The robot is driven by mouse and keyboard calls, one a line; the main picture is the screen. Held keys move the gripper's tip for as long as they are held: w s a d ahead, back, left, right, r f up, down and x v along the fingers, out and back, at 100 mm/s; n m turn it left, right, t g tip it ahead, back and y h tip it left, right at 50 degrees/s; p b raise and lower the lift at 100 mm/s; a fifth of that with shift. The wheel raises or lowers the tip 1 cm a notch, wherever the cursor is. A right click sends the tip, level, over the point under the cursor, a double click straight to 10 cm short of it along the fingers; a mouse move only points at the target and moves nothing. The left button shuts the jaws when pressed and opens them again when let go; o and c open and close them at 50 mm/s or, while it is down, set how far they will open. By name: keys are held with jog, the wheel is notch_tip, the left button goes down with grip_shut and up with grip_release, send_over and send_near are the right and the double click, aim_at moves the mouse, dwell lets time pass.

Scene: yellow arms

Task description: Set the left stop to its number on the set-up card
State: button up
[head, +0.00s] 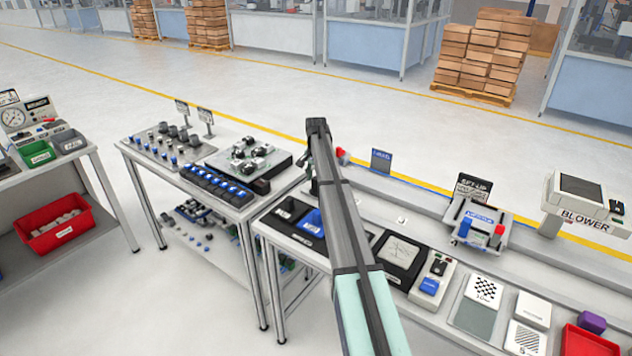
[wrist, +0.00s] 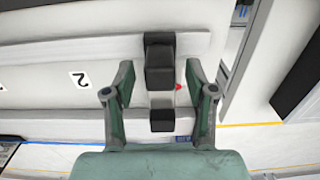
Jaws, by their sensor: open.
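My gripper (wrist: 160,88) is open in the wrist view, with one finger on each side of a dark block. This block (wrist: 160,62), apparently the left stop, sits on a pale rail. I see a gap between it and both fingers. A small red part (wrist: 179,87) shows beside it, near the right finger. A label with the number 2 (wrist: 80,79) lies to its left. In the head view my arm hides most of this spot, and a red knob (head: 341,153) shows just right of the arm. The set-up card (head: 474,186) stands farther right; its numbers are too small to read.
A fixture with blue and red knobs (head: 480,230) stands in front of the card. A blower unit (head: 580,203) is at the right.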

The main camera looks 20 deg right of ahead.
jog(key=shift+f+p, duration=0.3)
jog(key=shift+f, duration=1.1)
grip_shut()
jog(key=shift+s, duration=0.15)
